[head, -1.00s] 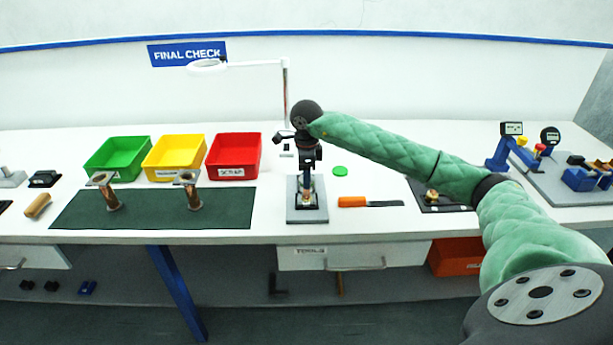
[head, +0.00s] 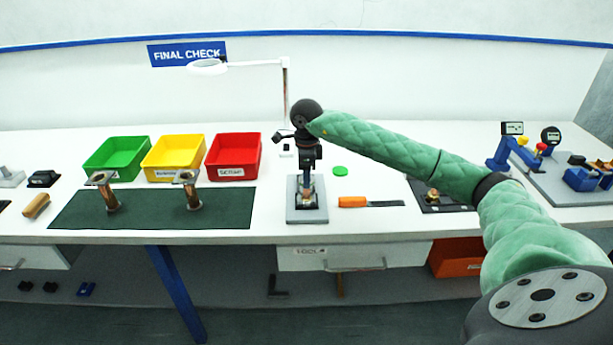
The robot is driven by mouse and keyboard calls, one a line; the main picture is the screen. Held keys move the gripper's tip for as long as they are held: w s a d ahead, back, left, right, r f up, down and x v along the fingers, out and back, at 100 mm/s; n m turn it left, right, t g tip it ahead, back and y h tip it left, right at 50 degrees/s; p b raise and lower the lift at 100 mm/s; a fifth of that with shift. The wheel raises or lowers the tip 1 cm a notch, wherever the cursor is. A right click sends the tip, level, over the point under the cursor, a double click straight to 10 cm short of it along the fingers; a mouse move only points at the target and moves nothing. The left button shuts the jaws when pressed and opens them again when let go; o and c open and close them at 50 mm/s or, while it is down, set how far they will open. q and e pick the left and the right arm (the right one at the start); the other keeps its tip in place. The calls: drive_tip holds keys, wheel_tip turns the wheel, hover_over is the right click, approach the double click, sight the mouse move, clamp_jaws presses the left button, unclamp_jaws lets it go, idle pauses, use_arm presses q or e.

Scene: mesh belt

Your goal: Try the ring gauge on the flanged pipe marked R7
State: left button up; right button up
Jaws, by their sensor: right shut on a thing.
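Two copper-coloured flanged pipes stand upright on the dark green mat (head: 150,222): a left pipe (head: 109,194) and a right pipe (head: 188,190). Any marking such as R7 is too small to read. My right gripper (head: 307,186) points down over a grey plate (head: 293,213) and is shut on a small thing. A little copper colour shows at its fingertips; the fingers hide most of the thing, so I cannot tell if it is the ring gauge or a pipe. My left gripper is not in view.
Green (head: 117,157), yellow (head: 174,158) and red (head: 233,157) bins stand behind the mat. An orange-handled tool (head: 353,202) lies right of the plate. A dark plate with a brass-coloured piece (head: 432,196) sits partly under my right arm. A lamp (head: 208,67) rises behind.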

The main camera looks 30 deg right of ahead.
drive_tip(key=shift+f+b, duration=1.6)
drive_tip(key=shift+f, duration=0.25)
idle(0.9)
drive_tip(key=shift+r+p, duration=0.35)
drive_tip(key=shift+r, duration=1.5)
idle(0.7)
drive_tip(key=shift+r+p, duration=0.65)
drive_tip(key=shift+r, duration=2.3)
